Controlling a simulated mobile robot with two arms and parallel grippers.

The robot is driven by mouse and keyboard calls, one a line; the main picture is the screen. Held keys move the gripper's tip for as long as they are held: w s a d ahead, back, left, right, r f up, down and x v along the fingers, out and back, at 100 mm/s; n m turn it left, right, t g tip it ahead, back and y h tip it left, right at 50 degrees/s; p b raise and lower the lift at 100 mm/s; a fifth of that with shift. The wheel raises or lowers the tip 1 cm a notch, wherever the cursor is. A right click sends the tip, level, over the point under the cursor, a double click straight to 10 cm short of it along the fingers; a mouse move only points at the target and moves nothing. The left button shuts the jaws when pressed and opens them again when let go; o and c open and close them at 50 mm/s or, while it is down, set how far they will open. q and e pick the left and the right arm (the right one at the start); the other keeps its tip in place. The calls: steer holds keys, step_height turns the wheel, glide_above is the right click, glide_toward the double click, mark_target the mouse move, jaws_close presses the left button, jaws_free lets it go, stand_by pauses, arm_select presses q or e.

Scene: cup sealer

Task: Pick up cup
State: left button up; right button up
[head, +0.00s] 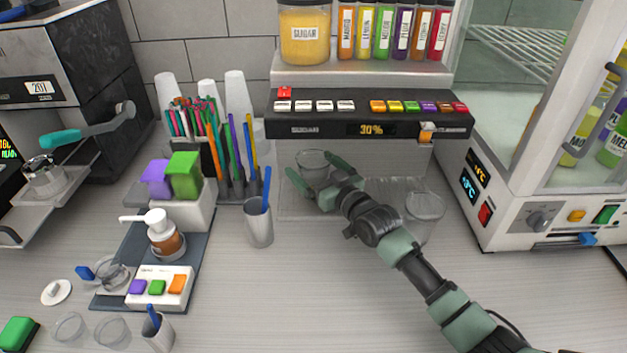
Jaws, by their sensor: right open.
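A clear cup (309,160) stands under the front of the dispenser, near its left side. My right gripper (314,176) is open, its two green fingers spread at the cup, one to the left and one to the right of its rim. Whether the fingers touch the cup cannot be told. The cup's lower part is partly hidden by the gripper. A second clear cup (427,206) stands to the right, just beyond my right forearm. My left gripper does not show.
The dispenser (370,125) with coloured buttons overhangs the cup. A grey tumbler with a blue stick (259,228) stands to the left, near a straw holder (236,188). A white refrigerated cabinet (520,200) is at the right. The front middle counter is clear.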

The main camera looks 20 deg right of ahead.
steer(key=c, duration=1.4)
steer(key=shift+r, duration=0.15)
